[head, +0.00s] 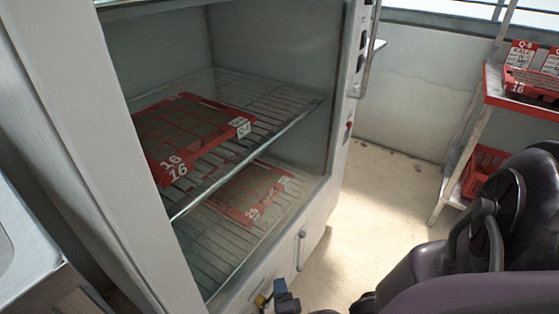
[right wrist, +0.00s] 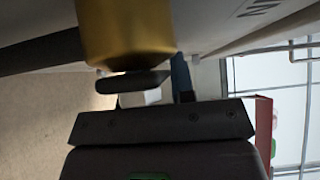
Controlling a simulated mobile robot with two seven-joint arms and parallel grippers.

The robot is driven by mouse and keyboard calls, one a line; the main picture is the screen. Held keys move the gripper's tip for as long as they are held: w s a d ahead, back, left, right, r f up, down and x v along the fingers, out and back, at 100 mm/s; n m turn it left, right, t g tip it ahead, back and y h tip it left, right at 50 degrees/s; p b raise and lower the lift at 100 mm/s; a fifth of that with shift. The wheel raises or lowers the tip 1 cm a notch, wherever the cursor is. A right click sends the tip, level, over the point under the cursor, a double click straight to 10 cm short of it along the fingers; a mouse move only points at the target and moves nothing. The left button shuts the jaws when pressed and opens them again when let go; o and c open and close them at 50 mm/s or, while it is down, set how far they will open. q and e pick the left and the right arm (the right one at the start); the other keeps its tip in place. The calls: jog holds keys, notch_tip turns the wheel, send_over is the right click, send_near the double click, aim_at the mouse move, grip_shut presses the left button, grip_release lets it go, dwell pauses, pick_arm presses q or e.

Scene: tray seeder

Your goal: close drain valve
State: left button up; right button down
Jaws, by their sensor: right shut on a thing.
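The drain valve (head: 262,299) is a small brass-yellow fitting low on the cabinet's front, at the bottom edge of the head view. In the right wrist view its brass body (right wrist: 125,30) fills the top middle, close in front of the fingers. A narrow blue piece (right wrist: 180,72) shows beside the brass. My right gripper (head: 284,297) is at the valve and shut on it; it also shows in the right wrist view (right wrist: 155,88). The exact part between the fingers is mostly hidden. My left gripper is not in view.
The glass-fronted cabinet (head: 320,215) holds red seed trays on wire racks (head: 205,240). A vertical handle (head: 301,250) stands close above my right gripper. A red shelf cart (head: 490,90) is at the right. The floor (head: 385,190) between is clear.

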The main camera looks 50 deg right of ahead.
jog(key=shift+s+d, duration=0.1)
jog(key=c, duration=1)
grip_release()
jog(key=shift+o, duration=0.2)
